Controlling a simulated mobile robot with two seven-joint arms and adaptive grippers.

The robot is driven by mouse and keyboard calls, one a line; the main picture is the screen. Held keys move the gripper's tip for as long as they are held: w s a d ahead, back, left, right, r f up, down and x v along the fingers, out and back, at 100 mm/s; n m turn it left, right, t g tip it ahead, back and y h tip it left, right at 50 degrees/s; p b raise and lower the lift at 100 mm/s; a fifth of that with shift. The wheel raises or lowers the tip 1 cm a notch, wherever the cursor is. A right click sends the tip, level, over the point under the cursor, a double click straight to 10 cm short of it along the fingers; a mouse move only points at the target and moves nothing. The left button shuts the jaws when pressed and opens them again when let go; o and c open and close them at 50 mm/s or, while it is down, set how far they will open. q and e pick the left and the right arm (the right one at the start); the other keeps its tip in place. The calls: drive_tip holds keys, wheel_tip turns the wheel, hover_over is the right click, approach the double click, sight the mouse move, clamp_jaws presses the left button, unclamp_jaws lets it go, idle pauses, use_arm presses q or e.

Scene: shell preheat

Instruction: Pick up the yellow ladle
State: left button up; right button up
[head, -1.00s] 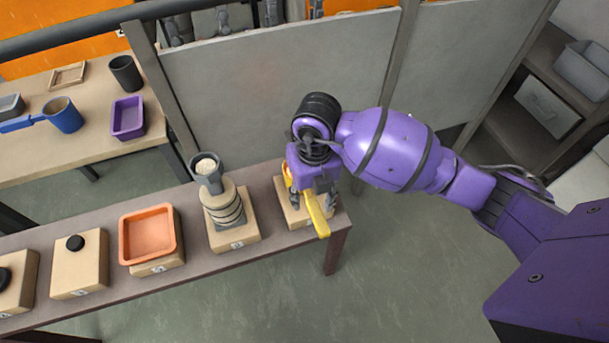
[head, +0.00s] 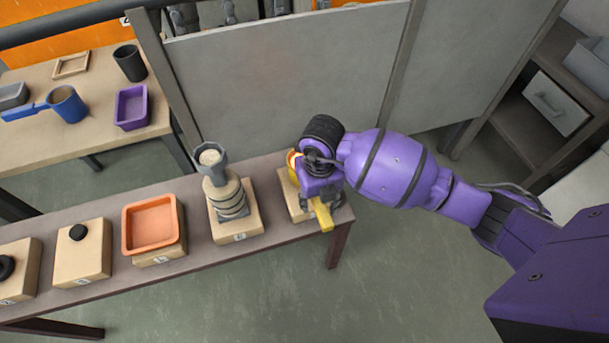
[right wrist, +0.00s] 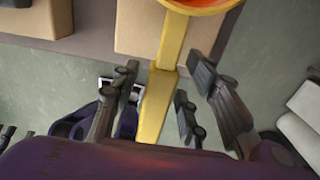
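The yellow ladle (head: 323,215) lies on the rightmost wooden block at the table's right end. Its handle points toward the front edge, and its bowl is mostly hidden behind my right gripper (head: 321,200) in the head view. In the right wrist view, the ladle's handle (right wrist: 160,100) runs between the two spread fingers of my right gripper (right wrist: 164,68), with a gap on each side. The bowl, orange inside, is cut off at the top of that view. My left gripper is not in view.
Left of the ladle, a grey funnel-like cup (head: 211,162) tops a ringed stand on a block. A grey partition (head: 285,80) stands behind the table.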

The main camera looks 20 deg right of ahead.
clamp_jaws()
drive_tip(key=shift+w+r, duration=0.1)
drive_tip(key=shift+r, duration=0.1)
